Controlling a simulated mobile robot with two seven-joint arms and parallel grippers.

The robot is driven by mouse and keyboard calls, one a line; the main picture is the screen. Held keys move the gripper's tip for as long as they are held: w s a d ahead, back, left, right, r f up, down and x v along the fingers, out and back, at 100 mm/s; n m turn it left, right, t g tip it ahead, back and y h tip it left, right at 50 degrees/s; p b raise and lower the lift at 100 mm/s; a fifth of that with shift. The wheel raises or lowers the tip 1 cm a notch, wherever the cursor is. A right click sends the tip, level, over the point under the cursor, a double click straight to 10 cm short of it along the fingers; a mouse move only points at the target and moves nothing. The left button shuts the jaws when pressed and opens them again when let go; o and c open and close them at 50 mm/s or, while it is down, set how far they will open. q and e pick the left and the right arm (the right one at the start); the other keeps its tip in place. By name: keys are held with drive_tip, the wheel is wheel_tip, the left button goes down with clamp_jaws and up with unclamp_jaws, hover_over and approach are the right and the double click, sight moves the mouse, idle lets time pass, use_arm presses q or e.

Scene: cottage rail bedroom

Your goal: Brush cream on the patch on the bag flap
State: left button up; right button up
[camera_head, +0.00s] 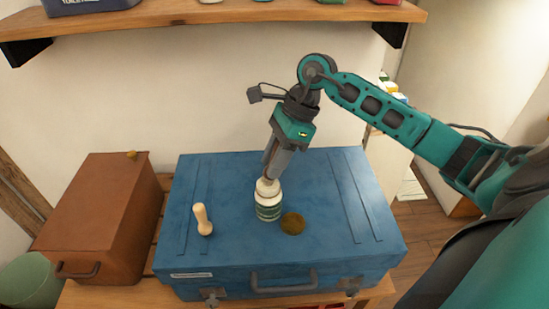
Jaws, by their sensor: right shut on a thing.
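A blue case (330,180) lies flat, its broad top facing up and its handle and latches at the front. A round brown patch (292,223) shows on this top, right of centre. A white jar with a green label (268,209) stands upright just left of the patch. My right gripper (269,174) points down over the jar and is shut on its pale top; I cannot tell whether this top is a lid or a separate piece. A pale wooden piece with a rounded end (202,220), perhaps the brush, is on the case's left side. My left gripper is out of view.
A brown box (105,215) stands left of the case on the wooden bench (125,297). A shelf (220,18) with several items crosses the wall above. A green bin (30,280) is at lower left. The case top's right side is clear.

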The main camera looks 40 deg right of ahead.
sight(274, 150)
drive_tip(key=shift+s, duration=0.1)
drive_tip(key=shift+r+p, duration=2.2)
drive_tip(key=shift+r, duration=1.3)
drive_tip(key=shift+a, duration=0.1)
